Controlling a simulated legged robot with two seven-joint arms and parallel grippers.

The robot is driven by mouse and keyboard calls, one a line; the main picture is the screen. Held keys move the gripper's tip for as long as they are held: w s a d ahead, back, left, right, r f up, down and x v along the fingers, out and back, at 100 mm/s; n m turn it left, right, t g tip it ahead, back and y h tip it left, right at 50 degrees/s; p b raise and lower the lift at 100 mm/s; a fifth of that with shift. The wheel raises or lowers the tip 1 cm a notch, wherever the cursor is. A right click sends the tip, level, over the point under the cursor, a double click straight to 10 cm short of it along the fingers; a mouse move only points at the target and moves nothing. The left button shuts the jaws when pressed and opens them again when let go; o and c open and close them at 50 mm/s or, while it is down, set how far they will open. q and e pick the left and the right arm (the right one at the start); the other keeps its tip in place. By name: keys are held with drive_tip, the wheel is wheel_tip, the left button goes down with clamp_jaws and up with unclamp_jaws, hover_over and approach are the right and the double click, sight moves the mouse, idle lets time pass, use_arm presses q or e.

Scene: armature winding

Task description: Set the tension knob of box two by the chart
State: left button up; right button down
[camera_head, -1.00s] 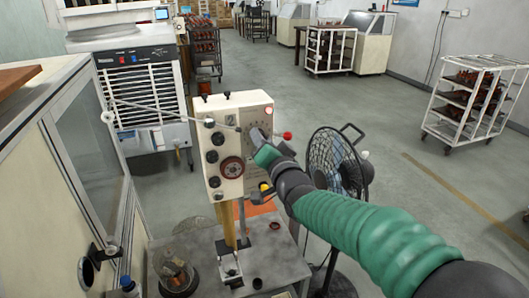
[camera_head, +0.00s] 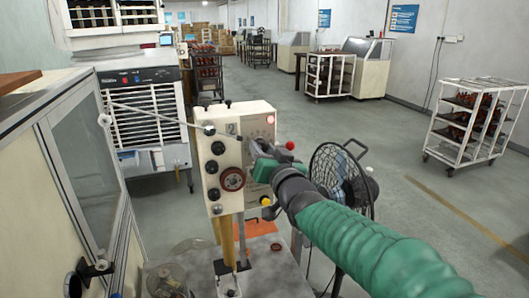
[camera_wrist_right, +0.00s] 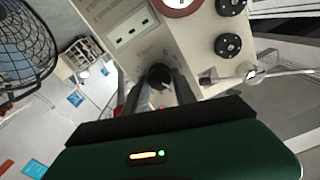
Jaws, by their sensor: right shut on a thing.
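Box two (camera_head: 212,165) is a cream tension box marked with a 2, standing upright on a post above a small table. A round dial scale shows at its right side, partly covered by my right gripper (camera_head: 258,150). In the right wrist view my right gripper (camera_wrist_right: 168,88) is shut on a black knob (camera_wrist_right: 159,74), with a finger on each side. The knob's pointer and setting are too small to read. The box face (camera_wrist_right: 190,45) also shows there. My left gripper is not in view.
A glass-windowed cabinet (camera_head: 85,150) is close on the left. A thin rod (camera_head: 160,117) reaches left from the box. Blue-headed sheets (camera_head: 404,18) hang on the far wall; their text is unreadable.

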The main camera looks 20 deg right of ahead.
drive_tip(key=shift+f, duration=0.5)
drive_tip(key=c, duration=1.3)
unclamp_jaws()
drive_tip(key=shift+o, duration=1.1)
drive_tip(key=shift+w+a, duration=0.1)
drive_tip(key=shift+w, duration=0.1)
drive_tip(key=shift+o, duration=0.4)
drive_tip(key=shift+w, duration=0.25)
drive_tip(key=s+p, duration=0.8)
drive_tip(key=s, duration=0.9)
drive_tip(key=shift+d, duration=0.3)
